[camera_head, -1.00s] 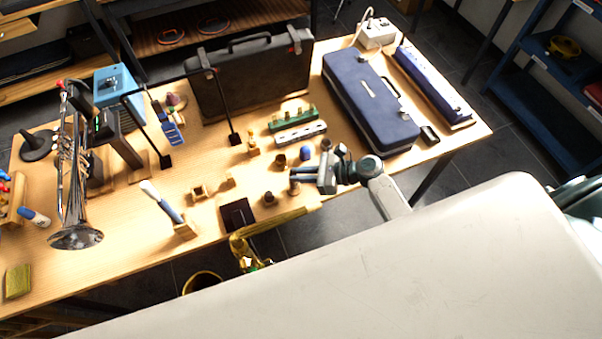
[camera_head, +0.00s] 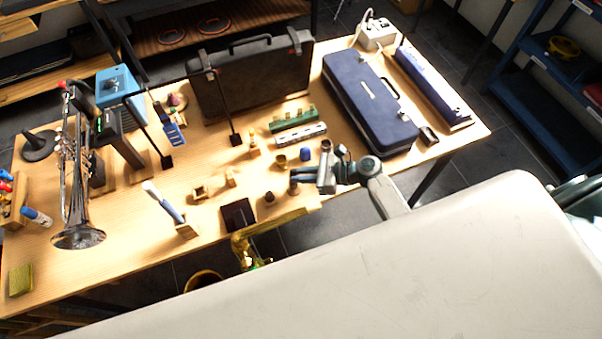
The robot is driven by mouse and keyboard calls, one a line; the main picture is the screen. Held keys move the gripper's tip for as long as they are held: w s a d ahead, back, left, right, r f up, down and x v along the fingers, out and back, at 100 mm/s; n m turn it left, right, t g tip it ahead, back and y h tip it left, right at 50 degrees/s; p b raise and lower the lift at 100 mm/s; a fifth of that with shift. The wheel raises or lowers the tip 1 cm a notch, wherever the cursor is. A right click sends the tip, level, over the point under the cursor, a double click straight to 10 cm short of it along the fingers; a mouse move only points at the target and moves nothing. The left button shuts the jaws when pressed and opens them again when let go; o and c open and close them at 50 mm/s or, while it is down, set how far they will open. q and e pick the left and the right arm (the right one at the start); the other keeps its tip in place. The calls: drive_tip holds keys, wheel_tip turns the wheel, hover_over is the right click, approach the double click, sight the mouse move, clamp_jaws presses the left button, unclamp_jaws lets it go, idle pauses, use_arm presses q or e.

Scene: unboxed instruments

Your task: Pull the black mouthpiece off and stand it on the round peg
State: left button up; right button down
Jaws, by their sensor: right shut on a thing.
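My right gripper (camera_head: 308,179) comes in from the right over the table's near edge. It is shut on a small dark upright piece (camera_head: 294,187), which seems to be the black mouthpiece; the fingers hide part of it. A gold instrument neck (camera_head: 290,216) lies below and nearer, apart from the held piece as far as I can tell. A short dark round stub (camera_head: 269,197) stands on the table just left of the held piece; it may be the round peg, but it is too small to be sure. My left gripper is out of view.
Behind the gripper stand small caps, one blue (camera_head: 306,154) and one brown (camera_head: 281,160). A dark square pad (camera_head: 238,215) and a brush holder (camera_head: 187,231) are left. A blue case (camera_head: 370,100) lies behind right. A silver trumpet (camera_head: 78,236) stands far left.

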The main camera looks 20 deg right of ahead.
drive_tip(key=shift+w+r+p, duration=0.1)
drive_tip(key=shift+r+p, duration=0.15)
drive_tip(key=shift+p, duration=0.55)
idle(1.4)
drive_tip(key=shift+f, duration=0.2)
idle(0.4)
drive_tip(key=shift+r, duration=0.15)
wheel_tip(320, 180, up, 4)
drive_tip(key=p, duration=0.3)
idle(0.8)
idle(0.4)
